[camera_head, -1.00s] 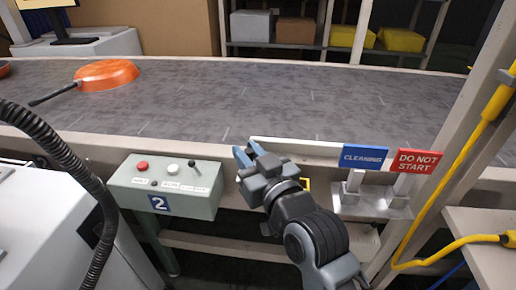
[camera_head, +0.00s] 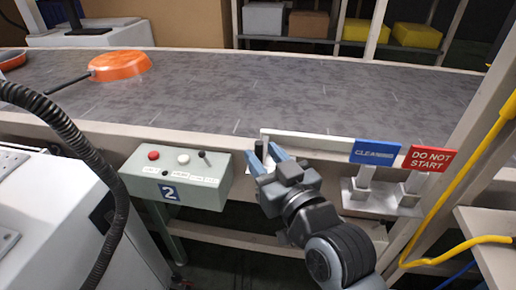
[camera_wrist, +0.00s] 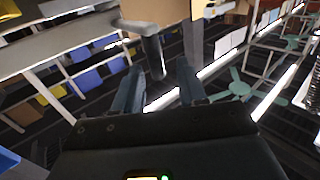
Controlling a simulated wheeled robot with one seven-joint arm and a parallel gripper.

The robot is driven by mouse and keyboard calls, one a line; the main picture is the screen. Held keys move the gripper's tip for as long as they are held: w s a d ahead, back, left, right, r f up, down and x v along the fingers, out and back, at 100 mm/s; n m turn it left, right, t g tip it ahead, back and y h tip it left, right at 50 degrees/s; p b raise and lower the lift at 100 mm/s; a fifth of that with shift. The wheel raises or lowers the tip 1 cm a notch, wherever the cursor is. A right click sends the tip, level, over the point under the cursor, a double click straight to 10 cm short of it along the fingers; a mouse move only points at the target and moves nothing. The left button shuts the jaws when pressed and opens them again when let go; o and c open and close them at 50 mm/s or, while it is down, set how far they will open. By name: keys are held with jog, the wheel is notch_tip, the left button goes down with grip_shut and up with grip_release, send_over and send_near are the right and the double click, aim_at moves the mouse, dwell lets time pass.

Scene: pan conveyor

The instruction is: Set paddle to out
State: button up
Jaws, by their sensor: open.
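A long white bar (camera_head: 310,139), which looks like the paddle, lies along the near edge of the conveyor belt. A short dark upright handle (camera_head: 262,149) stands at its left end. My gripper (camera_head: 266,157) is open, with its blue-grey fingers pointing up toward the handle. In the wrist view, the dark handle (camera_wrist: 154,56) hangs below a tan block just beyond the fingertips of my gripper (camera_wrist: 158,70), roughly between them. I cannot tell whether either finger touches it.
A control box (camera_head: 172,180) marked 2, with buttons, stands left of my gripper. A blue CLEANING sign (camera_head: 375,152) and a red DO NOT START sign (camera_head: 429,159) stand to its right. An orange pan (camera_head: 120,65) is on the belt (camera_head: 250,95) at far left.

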jog(key=shift+v, duration=2.2)
jog(key=s+d+f+m+h+p, duration=0.2)
jog(key=s+d+f, duration=0.1)
jog(key=s+d, duration=0.4)
jog(key=s+d+f+m+h+p, duration=0.15)
jog(key=s+d, duration=0.25)
jog(key=s, duration=0.5)
jog(key=s+d+r+h+p, duration=0.2)
jog(key=s+d+r, duration=0.1)
jog(key=s, duration=0.7)
jog(key=s+d+r+m+g+h+p, duration=0.1)
jog(key=s+d+r+h+p, duration=0.1)
jog(key=s, duration=0.8)
jog(key=shift+s+d+r+g, duration=0.3)
jog(key=shift+d+r, duration=0.35)
jog(key=shift+d, duration=0.3)
jog(key=shift+m, duration=0.25)
jog(key=shift+c, duration=0.5)
